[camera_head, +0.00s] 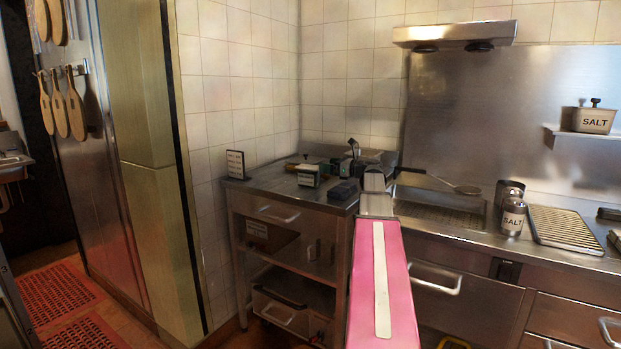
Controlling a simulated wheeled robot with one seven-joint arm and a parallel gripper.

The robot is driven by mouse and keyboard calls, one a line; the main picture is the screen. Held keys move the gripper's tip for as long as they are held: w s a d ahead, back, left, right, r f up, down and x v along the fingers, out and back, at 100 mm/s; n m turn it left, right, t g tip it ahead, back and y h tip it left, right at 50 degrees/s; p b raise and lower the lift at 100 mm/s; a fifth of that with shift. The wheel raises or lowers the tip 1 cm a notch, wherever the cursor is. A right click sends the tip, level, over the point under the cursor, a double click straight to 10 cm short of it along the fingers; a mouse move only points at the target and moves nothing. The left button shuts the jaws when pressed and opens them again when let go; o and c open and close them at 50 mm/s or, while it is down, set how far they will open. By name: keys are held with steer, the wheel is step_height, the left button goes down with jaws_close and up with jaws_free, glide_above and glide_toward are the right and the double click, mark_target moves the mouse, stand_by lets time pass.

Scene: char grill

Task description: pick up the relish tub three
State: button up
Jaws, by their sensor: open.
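A steel cart (285,200) stands in the corner with small containers on its top. One is a dark box with a white label (308,175). A dark blue block-like item (344,190) sits near the cart's front right corner. The labels are too small to read, so I cannot tell which item, if any, is relish tub three. My pink arm reaches forward from the bottom, and its grey end overlaps the cart's right edge. I cannot make out my gripper's fingers.
A black sign (235,165) stands at the cart's left edge. A hood (455,33) hangs above. Red mats (55,296) lie on the floor at left.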

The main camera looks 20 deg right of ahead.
mark_target(313, 167)
steer(key=shift+w+a+f, duration=0.35)
steer(key=shift+f, duration=0.2)
steer(key=shift+w+a+f, duration=0.3)
steer(key=shift+w+f, duration=0.05)
steer(key=shift+f, duration=0.2)
steer(key=shift+x, duration=2.9)
steer(key=shift+s, duration=0.1)
steer(key=c, duration=1.2)
